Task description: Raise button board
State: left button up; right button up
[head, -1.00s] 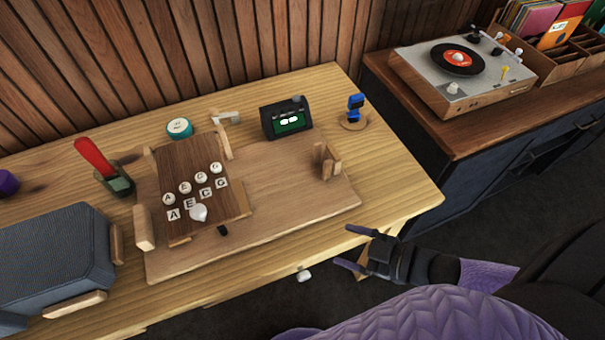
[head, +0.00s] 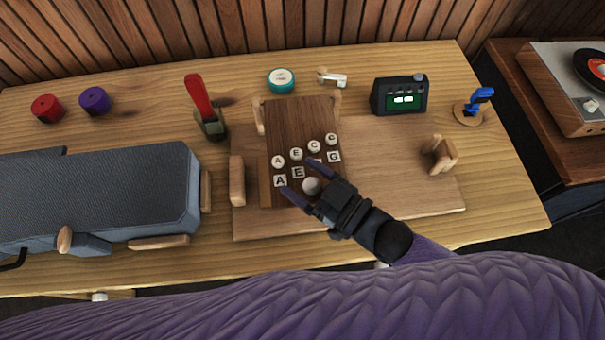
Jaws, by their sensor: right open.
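The gripper hides the C tile and the board's lower right corner. My left gripper is not in view.
A grey padded case (head: 100,195) fills the left of the bench. A red-handled tool (head: 197,95), a teal round tin (head: 281,79), a dark tuner box (head: 400,96) and a blue clip stand (head: 476,104) line the back. Wooden blocks (head: 237,180) flank the board.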

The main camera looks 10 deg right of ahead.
jog(key=shift+w+a, duration=0.2)
grip_shut()
dwell(0.3)
dwell(1.1)
